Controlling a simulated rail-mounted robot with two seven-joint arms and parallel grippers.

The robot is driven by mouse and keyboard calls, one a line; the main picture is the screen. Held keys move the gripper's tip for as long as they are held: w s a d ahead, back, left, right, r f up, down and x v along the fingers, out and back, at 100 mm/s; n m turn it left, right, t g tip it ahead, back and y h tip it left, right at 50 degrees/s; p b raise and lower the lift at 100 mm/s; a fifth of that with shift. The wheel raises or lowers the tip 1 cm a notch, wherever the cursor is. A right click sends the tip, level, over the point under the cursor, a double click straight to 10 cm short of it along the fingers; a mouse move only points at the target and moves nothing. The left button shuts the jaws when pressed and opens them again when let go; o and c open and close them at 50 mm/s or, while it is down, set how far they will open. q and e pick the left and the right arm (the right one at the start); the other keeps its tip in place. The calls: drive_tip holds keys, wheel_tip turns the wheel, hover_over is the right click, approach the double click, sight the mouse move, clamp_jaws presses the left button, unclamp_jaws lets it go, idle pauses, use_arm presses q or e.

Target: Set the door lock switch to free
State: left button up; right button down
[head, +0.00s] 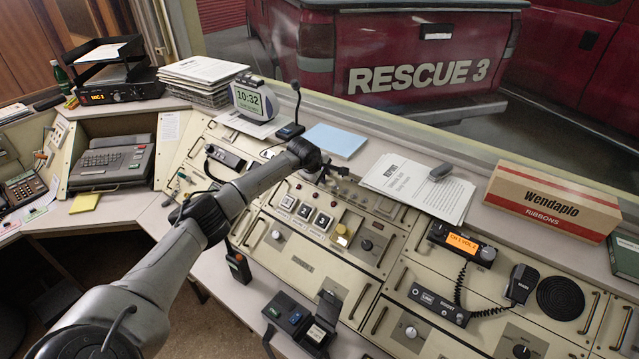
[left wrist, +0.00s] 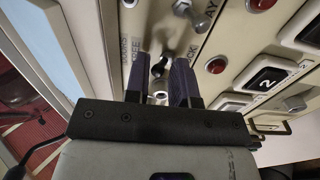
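My left gripper (head: 327,170) is over the upper part of the console panel in the head view, where it hides the switch beneath it. In the left wrist view the two fingers of the left gripper (left wrist: 160,78) stand apart. A small toggle switch (left wrist: 158,70) with a dark tip and metal base shows between them, with gaps at its sides. Panel lettering beside it is partly readable, and one word looks like FREE. I cannot tell for certain which setting the lever is in. My right gripper is not in view.
Another metal toggle (left wrist: 200,22) and a red lamp (left wrist: 216,66) are close to the fingers. Papers (head: 415,188) and a blue sheet (head: 335,140) lie on the ledge.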

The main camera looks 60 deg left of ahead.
use_arm(q)
drive_tip(key=shift+p+v, duration=0.95)
drive_tip(key=shift+p, duration=0.1)
drive_tip(key=shift+p+v, duration=1.8)
drive_tip(key=shift+v, duration=0.2)
